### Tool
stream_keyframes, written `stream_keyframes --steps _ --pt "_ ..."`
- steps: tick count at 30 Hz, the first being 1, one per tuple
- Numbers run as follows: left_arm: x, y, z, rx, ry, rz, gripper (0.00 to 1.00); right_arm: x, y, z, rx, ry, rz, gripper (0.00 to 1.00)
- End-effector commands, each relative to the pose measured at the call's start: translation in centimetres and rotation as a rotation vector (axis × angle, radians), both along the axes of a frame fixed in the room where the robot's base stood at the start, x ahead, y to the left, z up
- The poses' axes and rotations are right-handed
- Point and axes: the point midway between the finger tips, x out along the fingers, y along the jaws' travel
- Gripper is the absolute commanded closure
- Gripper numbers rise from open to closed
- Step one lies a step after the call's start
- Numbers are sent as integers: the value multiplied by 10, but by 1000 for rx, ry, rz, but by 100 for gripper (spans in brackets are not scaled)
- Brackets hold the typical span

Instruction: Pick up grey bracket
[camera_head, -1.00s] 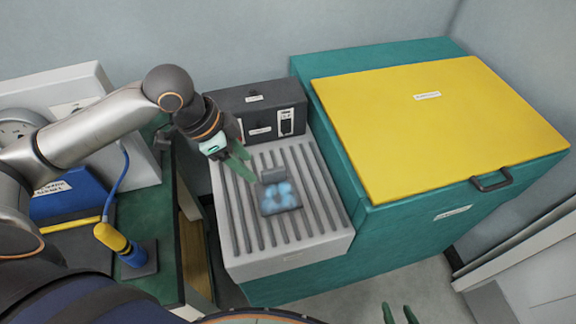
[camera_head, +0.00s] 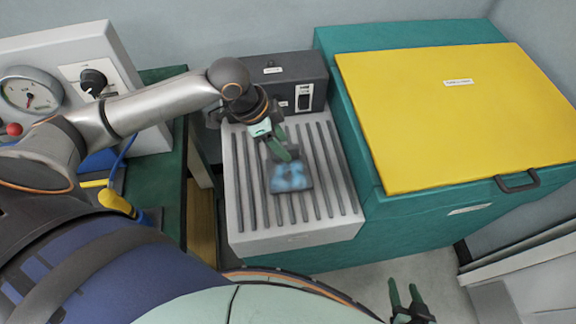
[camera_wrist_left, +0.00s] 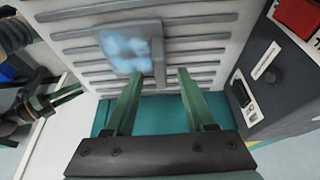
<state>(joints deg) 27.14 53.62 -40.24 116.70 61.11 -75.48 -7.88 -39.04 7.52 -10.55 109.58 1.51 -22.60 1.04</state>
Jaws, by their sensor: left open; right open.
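The grey bracket (camera_head: 291,178) lies on the ribbed light-grey top (camera_head: 240,222) of the low unit. It has a flat plate with pale blue patches and an upright flange along one edge. It also shows in the left wrist view (camera_wrist_left: 130,48), with the flange (camera_wrist_left: 158,58) on its right side. My left gripper (camera_head: 284,152) is open with green fingers, close by the flange side of the bracket. In the left wrist view its fingers (camera_wrist_left: 158,80) are apart, with the flange beyond and between their tips. My right gripper (camera_head: 405,290) is open and empty at the lower right, far from the bracket.
A dark control box (camera_head: 268,82) stands behind the ribbed top. A teal chest with a yellow lid (camera_head: 450,110) and dark handle (camera_head: 517,181) is on the right. A gauge panel (camera_head: 75,85) and yellow-handled tool (camera_head: 117,203) are on the left.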

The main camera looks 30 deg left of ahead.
Motion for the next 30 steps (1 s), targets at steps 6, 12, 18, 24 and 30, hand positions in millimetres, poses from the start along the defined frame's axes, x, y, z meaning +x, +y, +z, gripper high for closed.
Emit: stream_keyframes --steps 6,12,18,24,30 --pt "5 -7 -26 -1 1 -1 45 1 0 -2 1 -3 0 50" --pt "6 -8 -27 0 0 -1 45 2 0 -2 1 -4 0 50" --pt "6 -8 -27 0 0 -1 61 2 0 -1 0 -4 0 50" --pt "6 -8 -27 0 0 0 83 2 0 -1 0 -5 0 50" --pt "6 -8 -27 0 0 0 100 2 0 -1 1 -5 0 50"
